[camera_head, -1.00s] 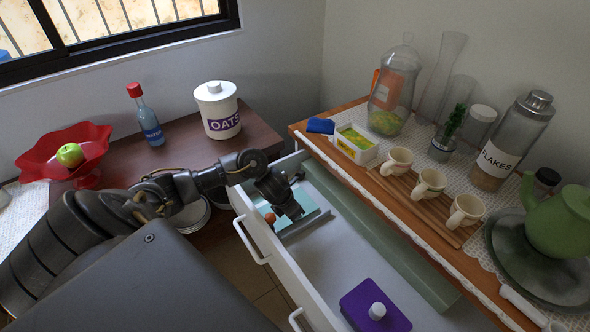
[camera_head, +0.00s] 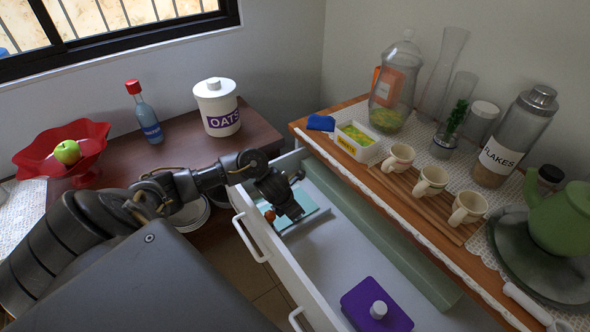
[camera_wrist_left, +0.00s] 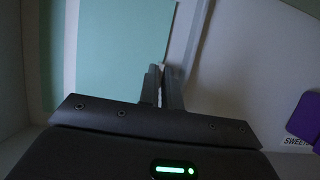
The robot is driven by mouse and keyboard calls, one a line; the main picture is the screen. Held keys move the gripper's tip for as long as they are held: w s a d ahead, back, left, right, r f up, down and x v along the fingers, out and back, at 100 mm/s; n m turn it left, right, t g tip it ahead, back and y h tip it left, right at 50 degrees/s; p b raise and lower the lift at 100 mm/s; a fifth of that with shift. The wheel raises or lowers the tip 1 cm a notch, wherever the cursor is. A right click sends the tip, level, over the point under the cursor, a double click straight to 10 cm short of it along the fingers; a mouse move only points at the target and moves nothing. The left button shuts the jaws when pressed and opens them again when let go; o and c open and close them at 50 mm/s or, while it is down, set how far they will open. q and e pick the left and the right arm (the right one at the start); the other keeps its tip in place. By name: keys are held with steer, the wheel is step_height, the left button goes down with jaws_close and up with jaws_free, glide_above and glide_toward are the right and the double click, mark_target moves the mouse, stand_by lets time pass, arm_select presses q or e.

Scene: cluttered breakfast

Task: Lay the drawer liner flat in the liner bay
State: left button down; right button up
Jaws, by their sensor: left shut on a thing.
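The drawer liner (camera_head: 310,203) is a thin teal sheet at the far end of the open white drawer. It also shows in the left wrist view (camera_wrist_left: 115,50), where it fills the upper left beside a pale wall. My left gripper (camera_head: 295,217) reaches down into the drawer over the liner. In the wrist view its fingers (camera_wrist_left: 162,73) are closed together at the liner's lower right edge, shut on it. The gripper hides part of the sheet in the head view, and I cannot tell whether it lies fully flat. My right gripper is not in view.
A purple-lidded box (camera_head: 362,297) stands at the drawer's near end. The drawer floor (camera_head: 335,250) between it and the liner is clear. The drawer front (camera_head: 275,262) and the wooden counter (camera_head: 330,150), with cups (camera_head: 430,181) and jars, border the drawer.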

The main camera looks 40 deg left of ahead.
arm_select(q)
steer(key=c, duration=1.5)
jaws_free()
steer(key=shift+r+p, duration=2.5)
steer(key=shift+r, duration=0.5)
